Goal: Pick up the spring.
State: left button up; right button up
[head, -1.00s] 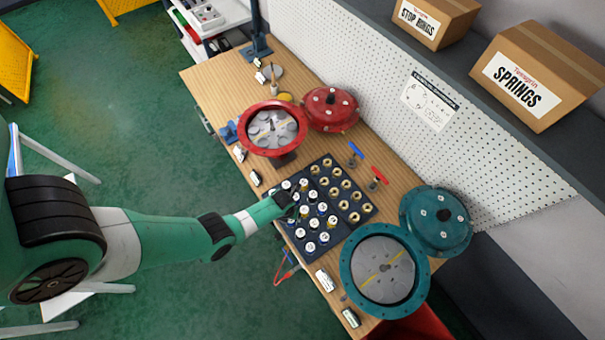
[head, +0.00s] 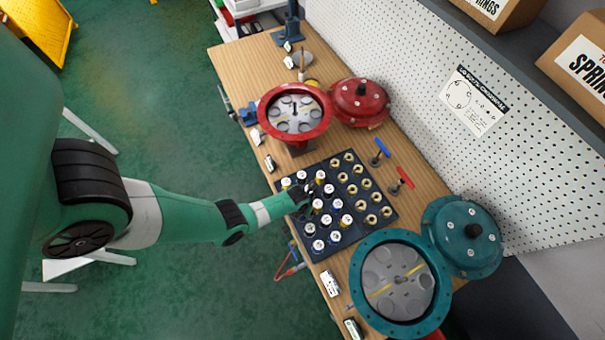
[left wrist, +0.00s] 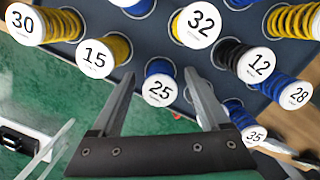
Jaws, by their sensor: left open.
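Several coil springs with numbered white caps stand upright in a dark tray (head: 357,231). In the left wrist view, a blue spring capped 25 (left wrist: 160,88) shows between the fingers of my left gripper (left wrist: 158,80), which is open. I cannot tell whether the fingers touch it. Around it stand yellow springs 15 (left wrist: 96,56), 30 (left wrist: 24,24) and 32 (left wrist: 200,24), black spring 12 (left wrist: 258,64) and blue spring 28 (left wrist: 296,95). In the head view, my left gripper (head: 303,194) is over the tray's left part and hides some springs. My right gripper is not in view.
Brass fittings fill the tray's right side. A red housing (head: 295,112) and red cover (head: 359,100) sit behind. A teal housing (head: 399,283) and teal cover (head: 462,236) sit in front. Red (head: 403,178) and blue (head: 380,150) handled parts lie right of the tray.

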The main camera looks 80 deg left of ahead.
pick_arm(q)
grip_shut()
jog(key=shift+r, duration=0.1)
dwell(0.3)
